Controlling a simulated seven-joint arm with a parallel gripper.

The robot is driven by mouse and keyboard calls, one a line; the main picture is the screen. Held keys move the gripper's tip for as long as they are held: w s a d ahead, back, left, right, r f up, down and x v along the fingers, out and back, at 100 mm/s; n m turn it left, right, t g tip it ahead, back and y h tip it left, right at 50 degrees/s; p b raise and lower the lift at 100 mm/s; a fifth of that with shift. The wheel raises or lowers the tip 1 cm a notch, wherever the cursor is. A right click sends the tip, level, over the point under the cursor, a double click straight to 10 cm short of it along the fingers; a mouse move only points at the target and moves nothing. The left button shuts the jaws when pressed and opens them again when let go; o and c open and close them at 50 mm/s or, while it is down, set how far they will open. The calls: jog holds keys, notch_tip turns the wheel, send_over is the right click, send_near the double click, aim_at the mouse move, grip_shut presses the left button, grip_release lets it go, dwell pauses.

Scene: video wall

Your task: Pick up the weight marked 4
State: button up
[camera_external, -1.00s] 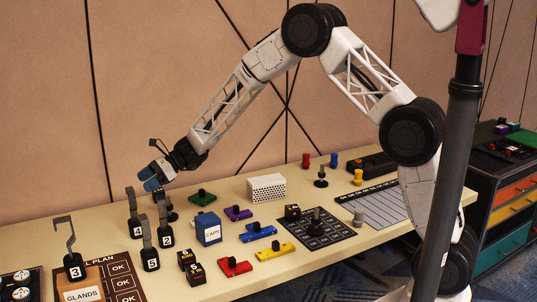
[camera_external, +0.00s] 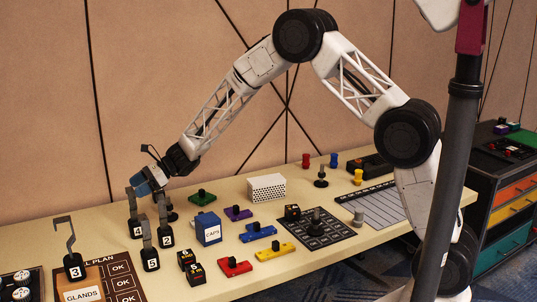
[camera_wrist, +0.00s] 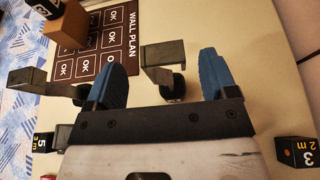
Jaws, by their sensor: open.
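The weight marked 4 (camera_external: 137,229) is a black block with a tall grey hook, upright on the table at the left. My gripper (camera_external: 143,188) has blue fingers and is at the hook's top, just above and to its right. In the wrist view my gripper (camera_wrist: 160,78) is open, with a grey hook (camera_wrist: 163,53) on a black base (camera_wrist: 172,86) between and beyond the fingertips. This appears to be the weight marked 4, but its number is hidden there. I cannot tell whether the fingers touch it.
The weight marked 3 (camera_external: 74,267) stands on a brown box labelled GLANDS (camera_external: 84,294). A blue CAPS box (camera_external: 208,231) is to the right. In the wrist view another hook (camera_wrist: 40,77) is left of the fingers.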

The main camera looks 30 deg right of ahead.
aim_at(131, 189)
jog(key=shift+a, duration=0.1)
jog(key=shift+x, duration=2.5)
jog(key=shift+w+r, duration=0.1)
jog(key=shift+w, duration=0.05)
jog(key=shift+c, duration=0.4)
grip_shut()
jog(key=shift+r, duration=0.1)
